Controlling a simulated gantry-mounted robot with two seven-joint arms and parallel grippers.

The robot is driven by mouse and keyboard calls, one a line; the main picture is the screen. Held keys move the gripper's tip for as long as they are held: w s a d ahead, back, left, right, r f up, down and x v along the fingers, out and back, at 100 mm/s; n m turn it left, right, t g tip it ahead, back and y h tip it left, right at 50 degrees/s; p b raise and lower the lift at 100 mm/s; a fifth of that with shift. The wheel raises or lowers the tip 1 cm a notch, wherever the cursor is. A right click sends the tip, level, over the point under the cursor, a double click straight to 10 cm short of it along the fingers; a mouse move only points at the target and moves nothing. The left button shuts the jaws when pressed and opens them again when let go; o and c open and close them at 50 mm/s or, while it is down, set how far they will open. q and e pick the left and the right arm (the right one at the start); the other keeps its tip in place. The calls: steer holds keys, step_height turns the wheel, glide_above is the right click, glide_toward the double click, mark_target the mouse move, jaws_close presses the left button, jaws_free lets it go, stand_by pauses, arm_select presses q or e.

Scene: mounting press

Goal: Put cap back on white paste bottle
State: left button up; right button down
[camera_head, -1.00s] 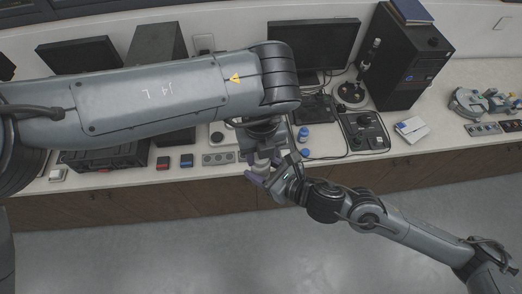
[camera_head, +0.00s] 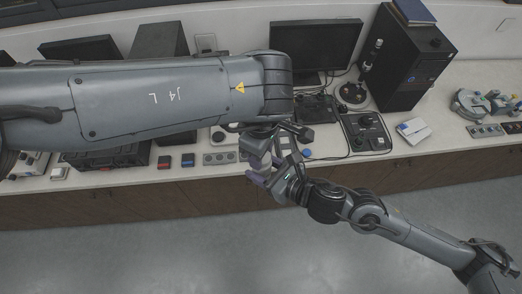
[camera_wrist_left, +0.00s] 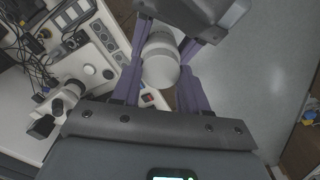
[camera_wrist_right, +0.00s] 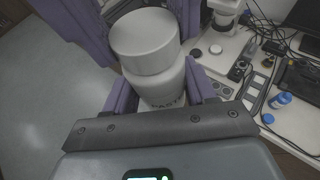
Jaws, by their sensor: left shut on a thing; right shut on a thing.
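The white paste bottle (camera_wrist_right: 165,92) is upright in my right gripper (camera_wrist_right: 163,95), whose purple fingers are shut around its body; part of its label shows. The wide white cap (camera_wrist_right: 145,42) is over the bottle's mouth, in line with it and appearing to touch it; I cannot tell whether it is seated. My left gripper (camera_wrist_left: 160,80) is shut on the cap, which also shows in the left wrist view (camera_wrist_left: 160,72). In the head view my left gripper (camera_head: 264,160) and right gripper (camera_head: 262,178) meet in front of the bench edge, hiding most of the bottle.
The bench (camera_head: 225,176) behind the grippers holds a monitor (camera_head: 315,45), a dark computer tower (camera_head: 412,60), a microscope (camera_head: 355,85) and a control box (camera_head: 365,132). A small blue-capped bottle (camera_wrist_right: 280,100) and a loose blue cap (camera_wrist_right: 268,118) stand nearby. The floor in front is clear.

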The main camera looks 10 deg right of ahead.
arm_select(q)
steer(key=m, duration=1.1)
steer(key=shift+d+m, duration=0.15)
steer(key=shift+m, duration=0.15)
steer(key=o, duration=1)
steer(key=shift+r, duration=2.25)
steer(key=shift+c, duration=0.4)
